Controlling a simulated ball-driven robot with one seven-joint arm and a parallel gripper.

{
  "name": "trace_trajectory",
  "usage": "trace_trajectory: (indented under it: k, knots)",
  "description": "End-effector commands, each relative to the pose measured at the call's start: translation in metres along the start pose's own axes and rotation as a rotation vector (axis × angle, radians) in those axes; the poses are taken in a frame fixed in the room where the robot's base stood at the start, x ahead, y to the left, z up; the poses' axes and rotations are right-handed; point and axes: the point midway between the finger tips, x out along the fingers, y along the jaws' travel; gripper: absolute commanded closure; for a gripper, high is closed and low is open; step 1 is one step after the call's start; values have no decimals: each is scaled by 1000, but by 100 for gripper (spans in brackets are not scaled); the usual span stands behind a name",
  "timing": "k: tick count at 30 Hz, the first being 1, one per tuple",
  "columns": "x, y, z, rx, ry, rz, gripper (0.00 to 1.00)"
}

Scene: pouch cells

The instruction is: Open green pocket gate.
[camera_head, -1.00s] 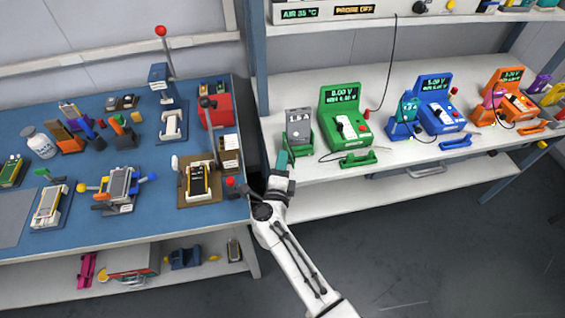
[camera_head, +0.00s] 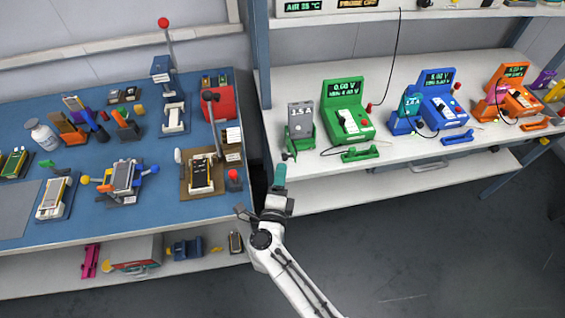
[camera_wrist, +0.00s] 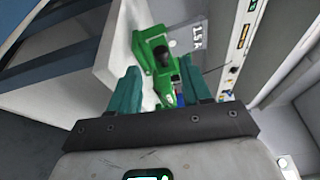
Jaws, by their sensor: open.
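The green pocket (camera_head: 301,145) stands on the white bench beside the green meter, holding an upright grey pouch cell (camera_head: 300,116). A small dark green part (camera_head: 288,154) shows at its lower front left; I cannot tell whether it is the gate. My gripper (camera_head: 279,168) is open and empty, in front of and below the pocket, near the bench edge. The fingers and the pocket body hide part of the gate area.
The green meter (camera_head: 347,112) with a green clip lead (camera_head: 361,154) is right of the pocket; blue and orange stations (camera_head: 437,105) follow. The blue table (camera_head: 100,213) at left holds several fixtures. A red knob (camera_head: 234,174) is left of my gripper.

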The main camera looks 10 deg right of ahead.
Motion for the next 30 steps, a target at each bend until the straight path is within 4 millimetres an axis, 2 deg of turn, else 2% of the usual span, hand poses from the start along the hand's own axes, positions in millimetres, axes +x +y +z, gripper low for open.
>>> trace_trajectory:
  k: [3,9,26,30]
  knots:
    - [-18,1,0,-1,-2,0,52]
    - [-33,1,0,0,-1,1,52]
    - [-34,0,0,0,0,0,52]
    - [-31,-7,2,-17,-41,-21,52]
